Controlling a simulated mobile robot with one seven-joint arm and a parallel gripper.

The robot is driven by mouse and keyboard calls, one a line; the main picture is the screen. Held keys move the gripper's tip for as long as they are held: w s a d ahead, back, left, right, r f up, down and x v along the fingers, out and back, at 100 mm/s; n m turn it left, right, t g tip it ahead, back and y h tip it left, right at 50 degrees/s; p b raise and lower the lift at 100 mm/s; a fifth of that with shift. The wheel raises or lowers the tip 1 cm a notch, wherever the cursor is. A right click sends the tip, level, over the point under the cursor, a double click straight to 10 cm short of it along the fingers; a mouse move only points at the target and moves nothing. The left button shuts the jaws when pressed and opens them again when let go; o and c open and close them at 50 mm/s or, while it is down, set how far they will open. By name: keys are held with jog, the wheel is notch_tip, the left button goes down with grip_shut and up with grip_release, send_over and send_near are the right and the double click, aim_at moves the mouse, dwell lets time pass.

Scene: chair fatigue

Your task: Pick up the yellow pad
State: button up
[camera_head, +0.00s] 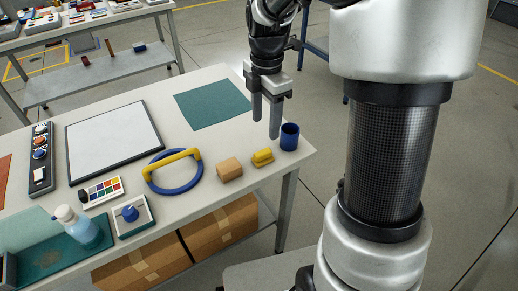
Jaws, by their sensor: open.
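The yellow pad (263,157), a small rounded yellow piece, lies on the white table near its right end. It sits between a tan block on its left and a blue cup on its right. My gripper (266,127) hangs above and behind the pad, fingers pointing down. Its two grey fingers are apart with nothing between them. The fingertips look clear of the pad; their exact height above the table is hard to tell.
The blue cup (290,137) stands close to the right finger. The tan block (229,169) and a blue ring with a yellow handle (172,172) lie left. A teal mat (212,104) lies behind. The table's (305,153) right edge is near the cup.

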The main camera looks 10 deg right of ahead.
send_over(263, 152)
jog(key=f, duration=0.4)
jog(key=f+b, duration=0.1)
jog(key=f, duration=0.1)
jog(key=shift+w+d+f, duration=0.1)
jog(key=shift+d+f, duration=0.15)
jog(key=shift+f, duration=0.05)
jog(key=shift+a+f+b, duration=0.15)
jog(key=shift+f+b, duration=0.1)
jog(key=shift+f, duration=1.1)
jog(key=shift+a+f+b, duration=0.1)
jog(key=shift+f+b, duration=0.15)
jog(key=shift+f, duration=1.05)
jog(key=c, duration=1.1)
notch_tip(263, 152, up, 10)
jog(key=shift+r+p, duration=0.1)
jog(key=shift+p, duration=0.85)
jog(key=o, duration=0.5)
jog(key=c, duration=0.4)
